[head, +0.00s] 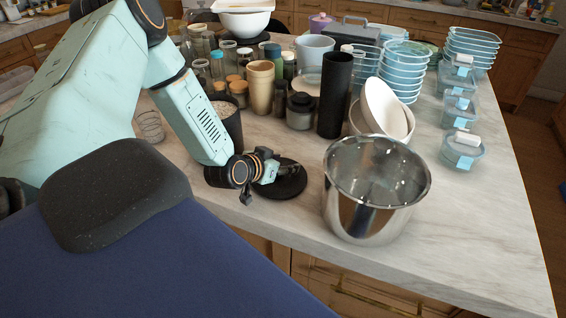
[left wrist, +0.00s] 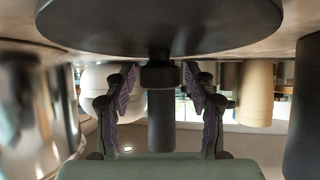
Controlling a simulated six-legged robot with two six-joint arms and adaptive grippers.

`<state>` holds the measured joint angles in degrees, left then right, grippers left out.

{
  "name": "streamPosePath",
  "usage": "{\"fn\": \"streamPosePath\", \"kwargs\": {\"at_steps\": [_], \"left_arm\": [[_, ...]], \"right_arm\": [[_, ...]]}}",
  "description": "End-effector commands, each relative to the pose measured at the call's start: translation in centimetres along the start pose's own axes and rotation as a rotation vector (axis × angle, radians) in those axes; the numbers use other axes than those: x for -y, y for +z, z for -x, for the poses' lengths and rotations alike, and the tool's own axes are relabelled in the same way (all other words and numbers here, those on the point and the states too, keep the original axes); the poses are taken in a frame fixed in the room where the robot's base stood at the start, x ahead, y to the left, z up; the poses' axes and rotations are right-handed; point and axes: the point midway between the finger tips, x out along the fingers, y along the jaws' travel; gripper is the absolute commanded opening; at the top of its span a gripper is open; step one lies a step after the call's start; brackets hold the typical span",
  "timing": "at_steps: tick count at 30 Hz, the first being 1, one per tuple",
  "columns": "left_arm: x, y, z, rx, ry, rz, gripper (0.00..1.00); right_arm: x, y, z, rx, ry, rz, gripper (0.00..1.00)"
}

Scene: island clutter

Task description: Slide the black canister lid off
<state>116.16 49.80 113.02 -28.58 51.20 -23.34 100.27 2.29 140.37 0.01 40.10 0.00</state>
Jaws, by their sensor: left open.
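A round black lid (head: 290,186) lies flat on the counter's near edge, apart from any canister. An open dark canister (head: 229,124) with pale contents stands behind my left forearm, partly hidden by it. My left gripper (head: 268,172) is low over the lid and hides part of it. In the left wrist view, which looks upside down, the lid (left wrist: 160,28) fills the top, with its small knob (left wrist: 158,75) pointing down. The open fingers of the left gripper (left wrist: 160,88) stand on both sides of the knob, with gaps visible. My right gripper is not in view.
A steel pot (head: 375,190) stands close to the right of the lid. A tall black cylinder (head: 335,95), white bowls (head: 382,108) and several jars crowd behind. Stacked glass containers (head: 402,70) stand farther right. The right front counter is clear.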

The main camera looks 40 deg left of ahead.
Motion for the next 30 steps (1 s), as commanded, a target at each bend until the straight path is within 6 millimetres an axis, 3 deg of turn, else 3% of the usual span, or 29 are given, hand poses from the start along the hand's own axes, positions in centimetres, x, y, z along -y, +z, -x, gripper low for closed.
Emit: {"fn": "streamPosePath", "kwargs": {"at_steps": [8, 30], "left_arm": [[0.0, -1.5, 0.9, 0.000, 0.000, 0.001, 0.55], [0.0, -8.3, 5.1, 0.000, 0.000, 0.001, 0.55]], "right_arm": [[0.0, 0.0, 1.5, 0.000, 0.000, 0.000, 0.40], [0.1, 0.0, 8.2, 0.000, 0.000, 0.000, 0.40]]}}
